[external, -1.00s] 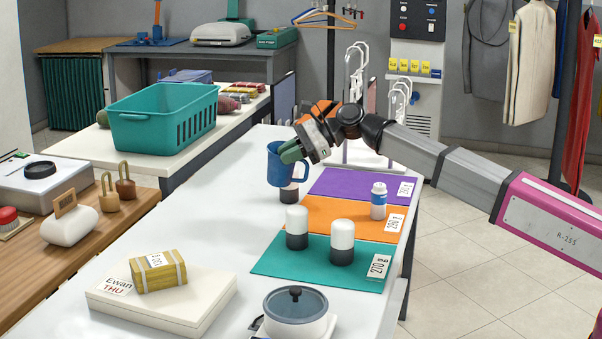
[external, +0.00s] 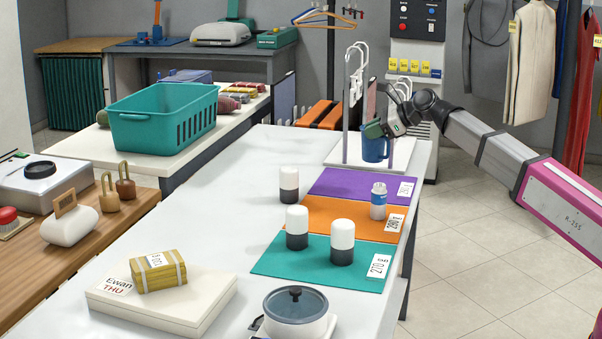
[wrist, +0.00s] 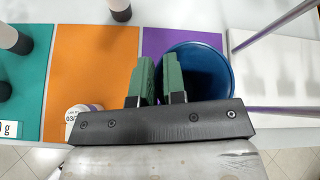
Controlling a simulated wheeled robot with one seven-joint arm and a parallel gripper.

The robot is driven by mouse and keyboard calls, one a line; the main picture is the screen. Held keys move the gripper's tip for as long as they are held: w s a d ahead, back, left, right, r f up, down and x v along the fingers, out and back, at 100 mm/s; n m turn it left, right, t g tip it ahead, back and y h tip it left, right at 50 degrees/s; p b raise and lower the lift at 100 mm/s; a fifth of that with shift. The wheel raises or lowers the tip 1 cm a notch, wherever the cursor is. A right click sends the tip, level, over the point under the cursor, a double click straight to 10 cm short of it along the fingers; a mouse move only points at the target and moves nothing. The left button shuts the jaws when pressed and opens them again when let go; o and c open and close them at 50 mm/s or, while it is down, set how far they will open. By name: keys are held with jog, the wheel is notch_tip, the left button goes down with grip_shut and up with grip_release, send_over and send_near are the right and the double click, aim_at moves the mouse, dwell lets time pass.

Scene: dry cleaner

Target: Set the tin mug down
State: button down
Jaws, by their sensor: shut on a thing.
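The blue tin mug (external: 375,147) is upright at the far right end of the white table, in front of the white rack's base.
A white rack (external: 346,120) with upright posts stands close by the mug. An orange mat (external: 340,216) and a teal mat (external: 315,268) lie nearer, with several black-and-white cylinders and a blue-white bottle (external: 378,201). The table's left far part is clear.

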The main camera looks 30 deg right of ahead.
aim_at(381, 152)
jog(key=shift+w+d+f, duration=0.95)
jog(key=shift+d+f, duration=0.25)
jog(key=shift+f, duration=0.4)
jog(key=shift+w+d+f, duration=0.9)
jog(key=shift+d+f, duration=0.35)
jog(key=shift+f, duration=0.35)
jog(key=shift+w+d+f, duration=0.95)
jog(key=shift+d+f, duration=0.25)
jog(key=shift+f, duration=0.4)
jog(key=shift+f, duration=0.1)
jog(key=c, duration=1.2)
grip_release()
jog(key=v, duration=1.2)
